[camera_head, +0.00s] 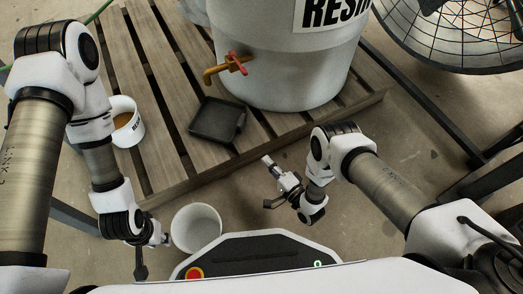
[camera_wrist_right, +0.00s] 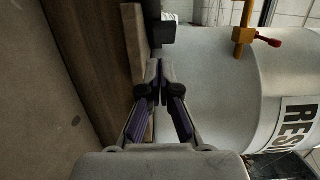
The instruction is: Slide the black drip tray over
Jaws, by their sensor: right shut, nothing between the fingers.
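The black drip tray (camera_head: 217,119) lies on the wooden pallet, below and a little left of the brass tap (camera_head: 226,68) with a red handle. In the right wrist view a dark edge of the tray (camera_wrist_right: 162,34) shows beyond the fingertips. My right gripper (camera_head: 267,160) is shut and empty, in front of the pallet's near edge and apart from the tray. Its closed fingers show in the wrist view (camera_wrist_right: 160,68). My left gripper (camera_head: 165,239) is at the left rim of a white bucket (camera_head: 196,228); its finger gap is too small to make out.
The large white resin drum (camera_head: 285,60) stands on the slatted pallet (camera_head: 165,178) behind the tray. A small white pot (camera_head: 127,135) with amber contents sits at the pallet's left. A wire-guarded fan (camera_head: 455,35) is at the upper right. Floor between pallet and my base is partly clear.

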